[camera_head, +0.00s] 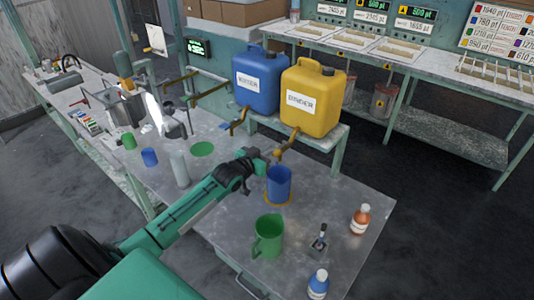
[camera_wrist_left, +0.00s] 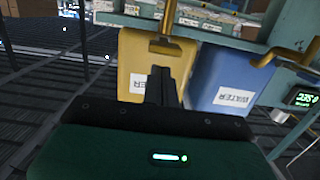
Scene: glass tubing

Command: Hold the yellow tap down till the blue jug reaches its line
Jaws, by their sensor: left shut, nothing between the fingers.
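The yellow canister (camera_head: 312,100) labelled BINDER stands on a raised shelf, and its yellow tap (camera_head: 288,146) sticks out toward the blue jug. The blue jug (camera_head: 279,184) stands upright below the tap on an orange ring (camera_head: 270,203). Its line and the level inside cannot be made out. My left gripper (camera_head: 262,161) is shut and empty, close beside the tap's outlet and just above the jug. In the left wrist view its closed fingers (camera_wrist_left: 160,80) point at the yellow tap (camera_wrist_left: 172,46); I cannot tell whether they touch. My right gripper is not in view.
A blue canister (camera_head: 257,80) labelled WATER stands left of the yellow one. A grey cylinder (camera_head: 180,170) stands by my left arm.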

